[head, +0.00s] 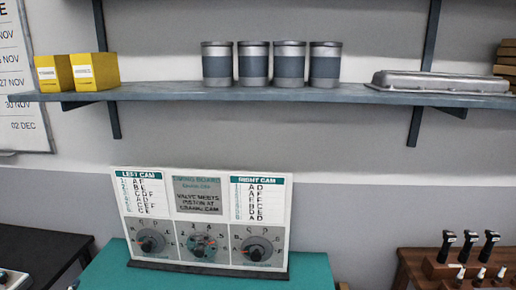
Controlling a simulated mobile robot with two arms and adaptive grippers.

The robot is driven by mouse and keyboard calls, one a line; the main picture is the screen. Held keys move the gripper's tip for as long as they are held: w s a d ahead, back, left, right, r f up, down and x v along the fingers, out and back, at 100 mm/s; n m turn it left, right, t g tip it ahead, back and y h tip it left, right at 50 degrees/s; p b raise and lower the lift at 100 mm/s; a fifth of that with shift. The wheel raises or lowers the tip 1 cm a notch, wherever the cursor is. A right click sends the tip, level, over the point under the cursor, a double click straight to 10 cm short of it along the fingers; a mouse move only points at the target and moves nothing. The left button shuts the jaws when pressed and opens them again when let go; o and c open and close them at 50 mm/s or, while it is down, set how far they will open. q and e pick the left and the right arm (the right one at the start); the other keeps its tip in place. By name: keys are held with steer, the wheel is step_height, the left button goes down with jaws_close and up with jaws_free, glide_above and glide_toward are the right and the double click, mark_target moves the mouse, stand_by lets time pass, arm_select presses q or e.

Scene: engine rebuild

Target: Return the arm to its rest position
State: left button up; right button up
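Neither of my grippers nor any part of my arms shows in the head view. A panel board (203,219) stands upright on a teal-topped surface (105,273) at the lower middle. It carries a "LEFT CAM" list, a "RIGHT CAM" list, a sign between them and three round dials in a row below. Nothing is touching the board.
A grey wall shelf (180,92) spans the view. It holds two yellow boxes (94,72), several grey cylinders (289,64) and a metal cover (438,82). A dark table (40,245) is at left. A wooden rack (428,262) with black-topped parts is at right.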

arm_select(q)
steer(key=s+d+f+n+g, duration=0.6)
steer(key=s+d+f+n, duration=0.15)
steer(key=s+f, duration=0.3)
steer(key=s+d+f+n+g+h, duration=0.3)
steer(key=s+d+f, duration=0.1)
steer(key=s+d, duration=0.35)
steer(key=s+d+f+n+g+h, duration=0.2)
steer(key=s+d+f+n+g, duration=0.1)
steer(key=s+d, duration=0.5)
step_height(320, 180, down, 36)
steer(key=f+g+b, duration=0.1)
steer(key=b, duration=1.1)
steer(key=s+a+f+b, duration=0.1)
steer(key=s+f+b, duration=0.4)
steer(key=s+f, duration=0.4)
steer(key=s+a+f+g+b, duration=0.1)
steer(key=s+f+b, duration=0.4)
steer(key=f, duration=1.2)
steer(key=s, duration=0.3)
steer(key=shift+s+a+f+m, duration=0.3)
steer(key=shift+s+f+m, duration=0.05)
steer(key=shift+f, duration=0.05)
arm_select(e)
step_height(320, 180, down, 22)
steer(key=s, duration=0.1)
